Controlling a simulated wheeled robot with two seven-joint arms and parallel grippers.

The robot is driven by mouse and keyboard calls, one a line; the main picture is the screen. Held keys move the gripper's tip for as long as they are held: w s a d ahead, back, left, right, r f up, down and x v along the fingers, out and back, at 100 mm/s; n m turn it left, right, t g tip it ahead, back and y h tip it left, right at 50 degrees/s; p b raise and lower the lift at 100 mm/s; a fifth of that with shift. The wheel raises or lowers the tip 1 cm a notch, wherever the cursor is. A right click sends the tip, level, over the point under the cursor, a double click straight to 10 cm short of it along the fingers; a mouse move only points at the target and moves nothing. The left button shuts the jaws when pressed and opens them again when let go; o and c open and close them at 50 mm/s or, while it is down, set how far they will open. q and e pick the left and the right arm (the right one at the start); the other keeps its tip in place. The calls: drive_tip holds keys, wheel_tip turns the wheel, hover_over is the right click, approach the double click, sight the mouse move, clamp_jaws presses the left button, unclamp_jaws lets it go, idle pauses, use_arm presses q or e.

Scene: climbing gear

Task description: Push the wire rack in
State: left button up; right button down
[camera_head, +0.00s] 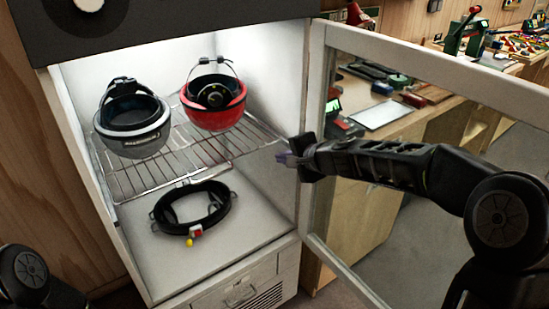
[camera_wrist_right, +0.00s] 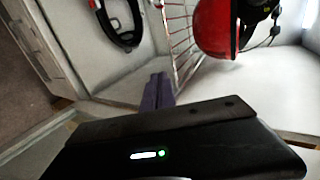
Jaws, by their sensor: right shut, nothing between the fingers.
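The wire rack (camera_head: 180,158) sits inside an open white cabinet, level, above the cabinet floor. It also shows in the right wrist view (camera_wrist_right: 181,35). A black and grey helmet (camera_head: 132,122) and a red helmet (camera_head: 213,103) rest upside down on it. The red helmet also shows in the right wrist view (camera_wrist_right: 214,28). My right gripper (camera_head: 284,159) is at the cabinet's opening, by the right wall and near the rack's front right corner. It is shut and empty; I cannot tell if it touches the rack. My left gripper is out of view.
A black harness-like ring (camera_head: 192,208) with a red and yellow tag lies on the cabinet floor (camera_head: 225,240). The glass-paned door (camera_head: 318,130) stands open on the right, with my right arm in front of it. A workbench (camera_head: 440,100) with tools stands behind.

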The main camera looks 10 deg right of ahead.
drive_tip(key=v, duration=0.4)
drive_tip(key=shift+s+r, duration=0.15)
drive_tip(key=shift+s, duration=0.1)
